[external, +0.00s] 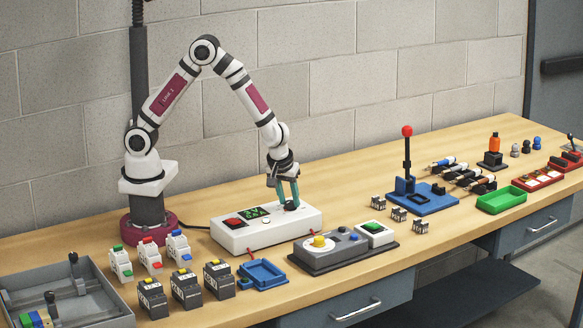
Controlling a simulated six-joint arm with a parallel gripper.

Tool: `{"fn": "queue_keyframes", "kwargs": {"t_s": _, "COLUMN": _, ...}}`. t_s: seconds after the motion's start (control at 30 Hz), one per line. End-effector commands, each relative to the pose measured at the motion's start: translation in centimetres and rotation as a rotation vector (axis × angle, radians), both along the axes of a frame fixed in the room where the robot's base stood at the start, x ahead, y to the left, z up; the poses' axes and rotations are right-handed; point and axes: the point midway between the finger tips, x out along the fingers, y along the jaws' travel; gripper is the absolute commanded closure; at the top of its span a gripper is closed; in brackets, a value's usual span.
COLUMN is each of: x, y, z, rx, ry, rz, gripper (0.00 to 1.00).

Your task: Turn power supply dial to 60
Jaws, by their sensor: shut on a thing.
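The power supply (255,234) is a white box on the bench in front of my arm. Its top has a red button, a green-lit display (255,212) and a small pale button. The display's reading is too small to make out. The dark dial (292,207) sits at the right end of the box top. My gripper (287,201) points down over it, with its teal fingers shut on the dial. The fingers hide part of the dial, and I cannot tell its setting.
A grey panel with a yellow knob (319,241) stands right in front of the power supply. A blue tray (263,273), dark boxes and small colour-topped modules stand at front left. A blue base with a red-topped lever (407,131) stands to the right. The bench behind the power supply is clear.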

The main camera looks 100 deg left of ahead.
Motion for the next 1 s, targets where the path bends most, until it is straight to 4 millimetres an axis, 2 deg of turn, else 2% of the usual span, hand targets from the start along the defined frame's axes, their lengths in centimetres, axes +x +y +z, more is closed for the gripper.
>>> {"fn": "queue_keyframes", "kwargs": {"t_s": 0.6, "x": -0.52, "y": 0.31, "z": 0.06, "rx": 0.001, "ry": -0.001, "rz": -0.563, "gripper": 1.00}}
{"fn": "queue_keyframes", "kwargs": {"t_s": 1.0, "x": -0.64, "y": 0.51, "z": 0.05, "rx": 0.001, "ry": -0.001, "rz": -0.809, "gripper": 1.00}}
